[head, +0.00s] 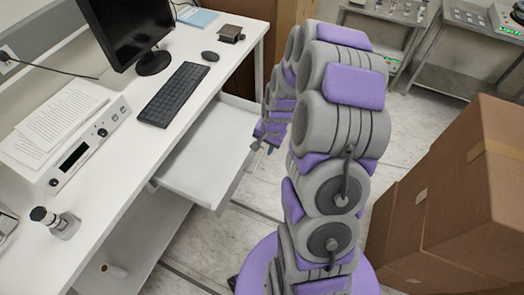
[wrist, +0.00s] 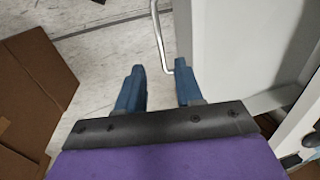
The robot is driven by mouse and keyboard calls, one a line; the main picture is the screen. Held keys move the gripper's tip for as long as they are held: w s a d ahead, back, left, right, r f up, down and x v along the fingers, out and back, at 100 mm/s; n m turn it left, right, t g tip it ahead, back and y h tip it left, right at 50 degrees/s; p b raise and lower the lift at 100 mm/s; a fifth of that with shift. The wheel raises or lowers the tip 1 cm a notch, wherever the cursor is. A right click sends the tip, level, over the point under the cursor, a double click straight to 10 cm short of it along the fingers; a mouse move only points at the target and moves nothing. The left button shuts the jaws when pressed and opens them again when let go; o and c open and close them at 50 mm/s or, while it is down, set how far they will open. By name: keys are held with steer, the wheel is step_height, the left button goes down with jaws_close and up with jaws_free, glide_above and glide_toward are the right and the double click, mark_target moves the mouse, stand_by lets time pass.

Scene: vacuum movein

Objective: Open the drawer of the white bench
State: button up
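The white bench (head: 135,118) fills the left of the head view. Its drawer (head: 208,153) stands pulled out below the desktop, and its tray looks empty. My gripper (head: 263,146) is just beyond the drawer's front edge, pointing down. In the wrist view my gripper (wrist: 160,85) has its two blue fingers apart. A thin metal handle (wrist: 158,32) runs down into the gap between the fingertips, and neither finger is clearly closed on it. The pale drawer (wrist: 240,45) lies right of the fingers.
A monitor (head: 125,27), keyboard (head: 173,94) and mouse (head: 210,56) are on the bench. Cardboard boxes (head: 450,190) stand at right, with a box also at left in the wrist view (wrist: 35,85). Bare floor (head: 405,135) lies between my arm and the back tables.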

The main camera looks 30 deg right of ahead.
step_height(320, 180, up, 10)
steer(key=s+d+p, duration=0.1)
steer(key=shift+s+d+r, duration=0.15)
steer(key=shift+s+d, duration=0.05)
steer(key=shift+s, duration=0.05)
stand_by(0.4)
steer(key=s+a+r+n+g, duration=0.2)
steer(key=s+a+r+n, duration=0.3)
steer(key=s+a+r, duration=0.5)
steer(key=s+a+r+n, duration=0.2)
steer(key=s, duration=0.6)
steer(key=s+a+r+n+g+h, duration=0.1)
steer(key=s+a+n, duration=0.2)
steer(key=s, duration=0.5)
steer(key=shift+s+a+r+n+g, duration=0.2)
steer(key=shift+a+r+n+g, duration=0.1)
steer(key=shift+r, duration=0.1)
steer(key=shift+a, duration=0.1)
